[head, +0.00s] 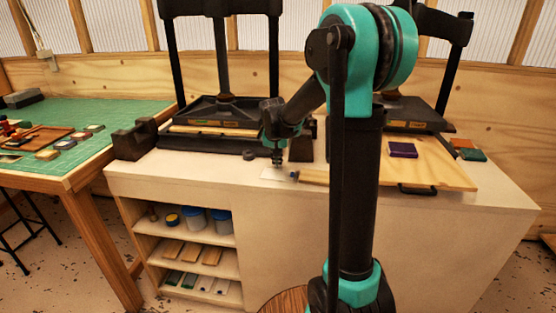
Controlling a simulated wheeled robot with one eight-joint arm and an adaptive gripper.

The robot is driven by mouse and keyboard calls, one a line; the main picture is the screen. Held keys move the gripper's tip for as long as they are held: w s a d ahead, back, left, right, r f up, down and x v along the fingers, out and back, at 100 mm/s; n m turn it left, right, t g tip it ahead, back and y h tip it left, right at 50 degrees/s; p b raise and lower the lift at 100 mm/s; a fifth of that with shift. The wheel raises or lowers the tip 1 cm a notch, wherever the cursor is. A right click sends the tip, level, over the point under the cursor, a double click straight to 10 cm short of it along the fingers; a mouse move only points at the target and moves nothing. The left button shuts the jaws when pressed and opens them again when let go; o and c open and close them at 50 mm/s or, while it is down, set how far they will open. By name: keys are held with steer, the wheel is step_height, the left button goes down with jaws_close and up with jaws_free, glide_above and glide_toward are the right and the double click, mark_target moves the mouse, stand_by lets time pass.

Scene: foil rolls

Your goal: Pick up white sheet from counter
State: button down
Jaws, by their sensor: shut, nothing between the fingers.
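A white sheet (270,174) lies flat near the front edge of the pale counter (160,182), left of the wooden board. It is hard to tell from the pale counter top, and its right part meets the board's end. My gripper (278,165) points down just above or at the sheet's back part. Its fingers are shut with nothing between them. Whether the fingertips touch the sheet cannot be told at this size.
Two black presses (215,108) stand at the back; my arm covers part of the right one. A wooden board (440,177) holds a purple block (403,149). A green-topped table (85,120) stands left. Shelves (190,240) open below the counter.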

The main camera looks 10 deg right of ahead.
mark_target(275, 174)
steer(key=shift+s+a, duration=0.3)
steer(key=shift+s, duration=0.65)
steer(key=shift+s+a, duration=0.35)
steer(key=shift+s, duration=0.55)
steer(key=shift+s+a, duration=0.3)
steer(key=shift+s, duration=0.65)
